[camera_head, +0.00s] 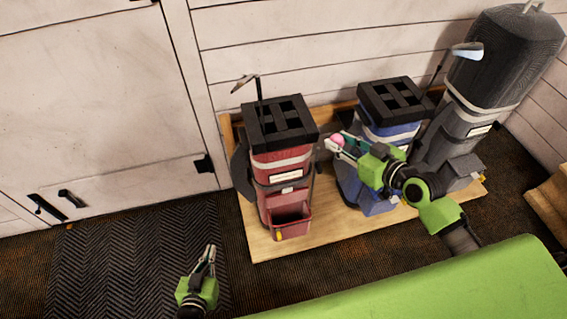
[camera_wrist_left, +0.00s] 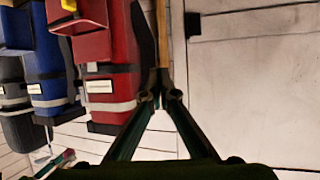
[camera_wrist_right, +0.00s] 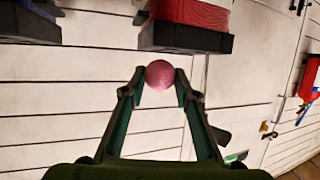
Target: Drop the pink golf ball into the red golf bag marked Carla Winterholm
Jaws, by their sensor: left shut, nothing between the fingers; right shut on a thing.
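The red golf bag (camera_head: 288,160) stands upright with a black divided top rim (camera_head: 280,122) and a white label too small to read. It also shows in the left wrist view (camera_wrist_left: 108,52). My right gripper (camera_head: 336,146) is shut on the pink golf ball (camera_head: 337,140), held between the red and blue bags, right of the red bag's rim. In the right wrist view the ball (camera_wrist_right: 159,74) sits between the fingertips, with the black rim (camera_wrist_right: 188,38) beyond it. My left gripper (camera_head: 211,252) is shut and empty, low and left of the red bag.
A blue golf bag (camera_head: 388,133) and a dark grey golf bag (camera_head: 497,62) stand right of the red one on a wooden platform (camera_head: 300,245). A club sticks up from the red bag's back left. A green surface (camera_head: 430,290) lies in front.

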